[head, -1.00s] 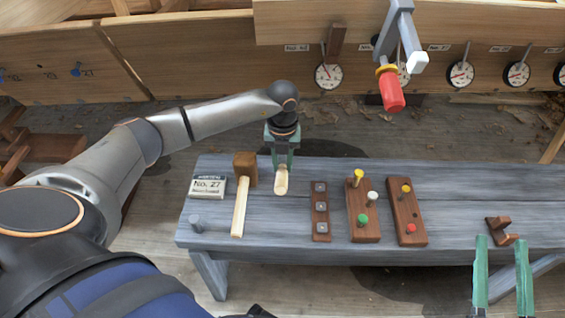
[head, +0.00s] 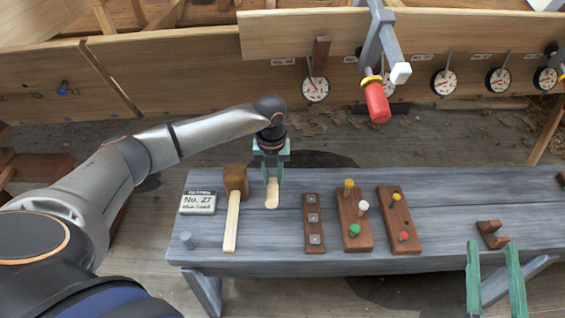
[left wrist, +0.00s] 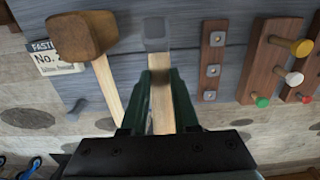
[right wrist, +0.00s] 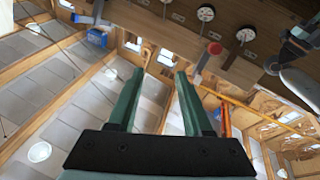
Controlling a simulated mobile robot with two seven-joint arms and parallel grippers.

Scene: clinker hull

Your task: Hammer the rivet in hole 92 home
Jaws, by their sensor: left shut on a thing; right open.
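My left gripper (head: 271,180) is shut on a pale wooden handle (head: 272,196) over the back of the grey bench. The handle also shows in the left wrist view (left wrist: 161,100), with a grey square (left wrist: 154,30) beyond its end; I cannot tell if that is part of it. A mallet with a brown wooden head (head: 235,179) and pale handle lies just left of this gripper. A card (head: 198,202) reading No. 27 lies further left. A blue rivet (head: 63,88) shows in the hull planking at far left. My right gripper (head: 494,246) is open and empty at the bench's front right. I cannot make out hole 92.
The grey bench (head: 450,200) carries a block with grey squares (head: 314,222) and two blocks (head: 354,235) (head: 406,235) with coloured pegs. A brown cradle (head: 492,235) lies at right. A red-ended tool (head: 377,103) hangs before the hull, where several dials (head: 316,89) sit.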

